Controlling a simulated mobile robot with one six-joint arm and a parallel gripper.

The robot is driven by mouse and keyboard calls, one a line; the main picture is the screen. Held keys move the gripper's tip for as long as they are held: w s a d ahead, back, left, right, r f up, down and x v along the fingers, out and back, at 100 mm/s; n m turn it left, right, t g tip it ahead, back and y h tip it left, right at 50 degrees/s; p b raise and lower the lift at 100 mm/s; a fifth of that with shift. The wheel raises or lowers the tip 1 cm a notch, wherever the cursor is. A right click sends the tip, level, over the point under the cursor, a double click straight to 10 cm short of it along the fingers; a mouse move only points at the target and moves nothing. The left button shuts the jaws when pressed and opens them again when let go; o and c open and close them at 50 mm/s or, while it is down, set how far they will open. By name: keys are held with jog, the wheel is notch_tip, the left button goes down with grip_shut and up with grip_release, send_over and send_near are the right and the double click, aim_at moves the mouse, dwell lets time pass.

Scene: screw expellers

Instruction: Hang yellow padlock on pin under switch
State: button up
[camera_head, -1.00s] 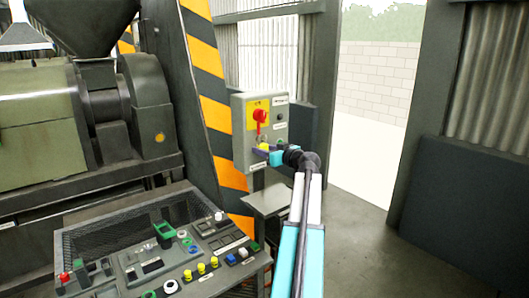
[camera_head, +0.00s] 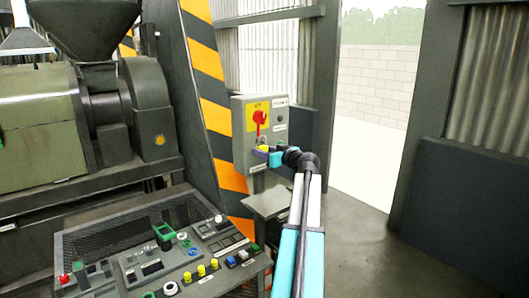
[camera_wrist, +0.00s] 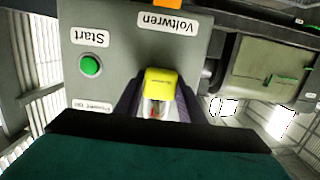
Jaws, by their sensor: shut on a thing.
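The yellow padlock (camera_wrist: 161,84) is between the dark fingers of my gripper (camera_wrist: 157,103) in the wrist view. The gripper is shut on it, and its pale shackle shows between the fingers. In the head view my gripper (camera_head: 261,156) is at the lower front of the grey switch box (camera_head: 241,130). The red rotary switch (camera_head: 260,118) sits on a yellow plate above the gripper. The pin under the switch cannot be made out. Whether the padlock touches the box or pin cannot be told.
A green start button (camera_wrist: 90,66) is on the box face beside the padlock. A control console (camera_head: 160,262) with several knobs and buttons stands at the lower left. A striped yellow-black post (camera_head: 213,85) stands left of the box. An open doorway (camera_head: 375,110) is at the right.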

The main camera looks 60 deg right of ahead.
jog(key=shift+w+r+b, duration=0.1)
jog(key=shift+w+b, duration=0.4)
jog(key=shift+b, duration=0.35)
jog(key=shift+f+b, duration=0.3)
jog(key=shift+f, duration=0.15)
dwell(0.5)
jog(key=o, duration=1.1)
jog(key=shift+d+f, duration=0.1)
jog(key=shift+f, duration=0.05)
jog(key=shift+s+a+f, duration=0.15)
jog(key=shift+a+f, duration=0.05)
jog(key=shift+f, duration=0.05)
jog(key=shift+c, duration=0.5)
jog(key=shift+o, duration=1.3)
jog(key=shift+s+a+f+b, duration=0.1)
jog(key=shift+s+f+b, duration=0.1)
jog(key=shift+b, duration=0.2)
jog(key=shift+s, duration=0.1)
jog(key=shift+s+a+r, duration=0.1)
